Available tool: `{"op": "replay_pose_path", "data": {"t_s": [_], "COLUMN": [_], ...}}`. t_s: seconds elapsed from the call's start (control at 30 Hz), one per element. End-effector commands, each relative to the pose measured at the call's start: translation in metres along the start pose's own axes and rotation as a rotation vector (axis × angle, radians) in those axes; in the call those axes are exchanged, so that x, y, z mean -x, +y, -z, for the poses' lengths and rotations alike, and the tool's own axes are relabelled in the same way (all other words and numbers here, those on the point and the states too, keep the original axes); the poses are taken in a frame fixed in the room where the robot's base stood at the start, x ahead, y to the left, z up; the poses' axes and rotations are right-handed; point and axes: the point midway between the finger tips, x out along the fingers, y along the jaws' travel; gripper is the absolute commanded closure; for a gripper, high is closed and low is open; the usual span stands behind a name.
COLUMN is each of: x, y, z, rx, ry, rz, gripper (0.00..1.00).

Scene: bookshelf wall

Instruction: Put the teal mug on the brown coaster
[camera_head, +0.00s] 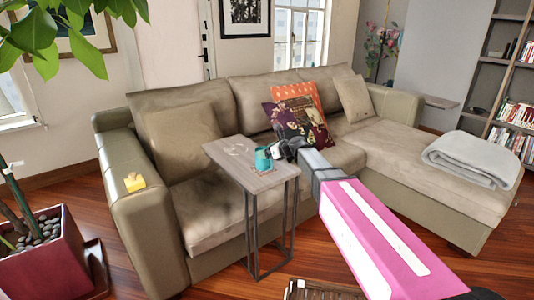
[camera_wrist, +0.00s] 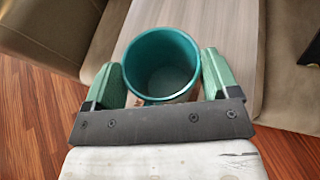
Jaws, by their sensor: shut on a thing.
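The teal mug (camera_head: 262,159) is at the small side table's (camera_head: 222,153) right part, upright or nearly so. In the wrist view the mug (camera_wrist: 162,62) is seen from above, its inside empty, between the two green fingers of my gripper (camera_wrist: 163,75). My gripper (camera_head: 277,153) is shut on it. I cannot tell whether the mug touches the tabletop. I cannot make out the brown coaster clearly; a small brownish patch shows by the mug's near side in the wrist view, partly hidden by the mug and gripper.
The side table stands against a beige sofa (camera_head: 207,207) with cushions. A potted plant (camera_head: 45,260) stands at the left. The tabletop's left part looks mostly clear, with a faint ring-like mark.

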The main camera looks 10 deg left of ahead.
Motion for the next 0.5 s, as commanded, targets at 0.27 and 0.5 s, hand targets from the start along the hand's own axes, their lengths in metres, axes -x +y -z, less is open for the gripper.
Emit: {"op": "replay_pose_path", "data": {"t_s": [0.27,0.5], "x": [-0.0021,-0.0033], "y": [0.0000,0.0000], "z": [0.0047,0.0076], "rx": [0.000,0.000], "ry": [-0.001,0.000], "rz": [0.001,0.001], "gripper": [0.68,0.00]}}
